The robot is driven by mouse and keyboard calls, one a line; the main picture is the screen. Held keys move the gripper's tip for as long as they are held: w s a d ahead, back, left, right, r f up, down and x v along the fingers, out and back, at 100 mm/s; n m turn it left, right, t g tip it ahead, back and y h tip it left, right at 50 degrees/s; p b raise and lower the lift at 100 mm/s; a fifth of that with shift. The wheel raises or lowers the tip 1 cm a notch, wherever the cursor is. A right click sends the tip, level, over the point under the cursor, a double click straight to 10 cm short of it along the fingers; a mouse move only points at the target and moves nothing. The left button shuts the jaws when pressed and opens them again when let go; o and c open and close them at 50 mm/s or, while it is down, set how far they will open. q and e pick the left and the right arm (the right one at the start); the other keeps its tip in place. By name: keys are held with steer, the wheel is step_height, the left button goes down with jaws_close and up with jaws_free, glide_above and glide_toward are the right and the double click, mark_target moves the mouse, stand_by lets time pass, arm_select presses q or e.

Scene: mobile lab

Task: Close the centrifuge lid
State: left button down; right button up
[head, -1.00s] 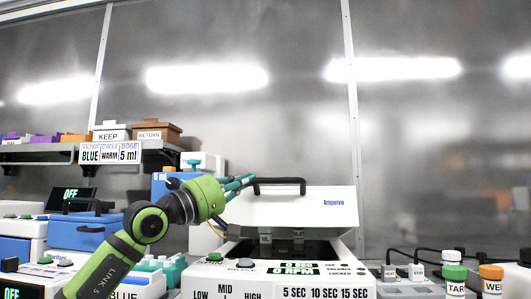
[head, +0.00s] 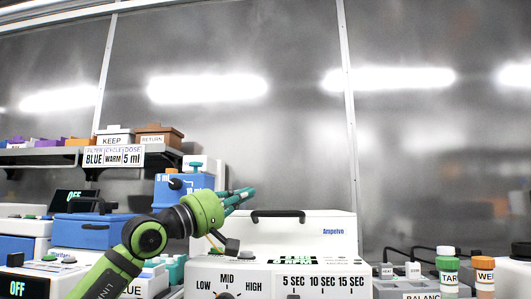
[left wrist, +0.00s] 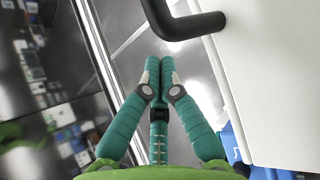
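The centrifuge is a white box with a front panel (head: 265,282) marked LOW, MID, HIGH and times in seconds. Its white lid (head: 305,238) is low over the body, and no dark opening shows beneath it. I cannot tell whether it is fully seated. My right gripper is not in view.
A blue box device (head: 95,231) stands left of my arm. A shelf (head: 60,153) with several small boxes is behind it. Two small bottles (head: 447,275) (head: 484,275) and a balance (head: 405,290) stand at the right. The air above the lid is clear.

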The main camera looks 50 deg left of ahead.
arm_select(q)
steer(key=v, duration=1.2)
stand_by(0.5)
